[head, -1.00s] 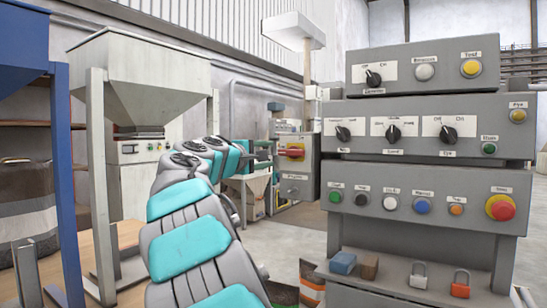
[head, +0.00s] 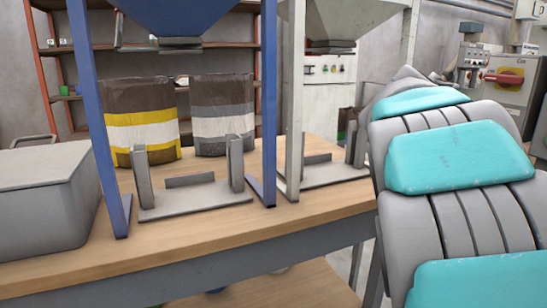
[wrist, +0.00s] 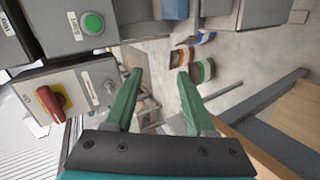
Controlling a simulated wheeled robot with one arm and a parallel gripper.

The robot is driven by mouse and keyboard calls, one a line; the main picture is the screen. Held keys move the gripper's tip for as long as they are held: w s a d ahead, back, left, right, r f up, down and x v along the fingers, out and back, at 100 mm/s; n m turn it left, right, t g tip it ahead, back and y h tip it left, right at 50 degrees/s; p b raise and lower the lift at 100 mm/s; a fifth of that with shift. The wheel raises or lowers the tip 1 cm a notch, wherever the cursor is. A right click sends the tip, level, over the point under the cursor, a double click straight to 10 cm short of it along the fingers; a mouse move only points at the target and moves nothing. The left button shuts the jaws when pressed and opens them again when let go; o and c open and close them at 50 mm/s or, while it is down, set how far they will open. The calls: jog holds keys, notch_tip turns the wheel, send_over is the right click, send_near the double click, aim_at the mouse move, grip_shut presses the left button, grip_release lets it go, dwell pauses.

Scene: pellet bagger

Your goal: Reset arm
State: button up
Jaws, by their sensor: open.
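My gripper (wrist: 158,74) shows in the wrist view with its two green fingers apart and nothing between them. Beyond the fingers are a grey floor and several striped bags (wrist: 203,70). A grey box with a red rotary switch (wrist: 50,103) is at the left of the wrist view, beside the left finger and apart from it. In the head view my teal and grey arm fills the right side, and the gripper is hidden or out of frame.
A wooden bench (head: 190,240) spans the head view, carrying a blue hopper stand (head: 268,100), a grey lidded bin (head: 45,200) and metal bag rests (head: 195,195). A yellow-banded sack (head: 142,130) and a grey-banded sack (head: 222,125) stand behind. Orange-framed shelves (head: 40,60) are at the back.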

jog(key=s+a+f+m+g+y, duration=0.1)
jog(key=s+a+f+y, duration=0.3)
jog(key=s+a+f, duration=0.5)
jog(key=s+a+f+m+g+y, duration=0.1)
jog(key=s+a+f+g+y, duration=0.15)
jog(key=s+a+f, duration=0.5)
jog(key=s+a+f+g+y, duration=0.1)
jog(key=s+a+f+y, duration=0.1)
jog(key=s+a+f, duration=0.4)
jog(key=s+a+f+g+y, duration=0.1)
jog(key=s+a+f+y, duration=0.2)
jog(key=s+a+f, duration=0.3)
jog(key=s+f, duration=0.2)
jog(key=s, duration=0.2)
jog(key=shift+s, duration=0.25)
jog(key=shift+d+f, duration=0.1)
jog(key=shift+d, duration=0.15)
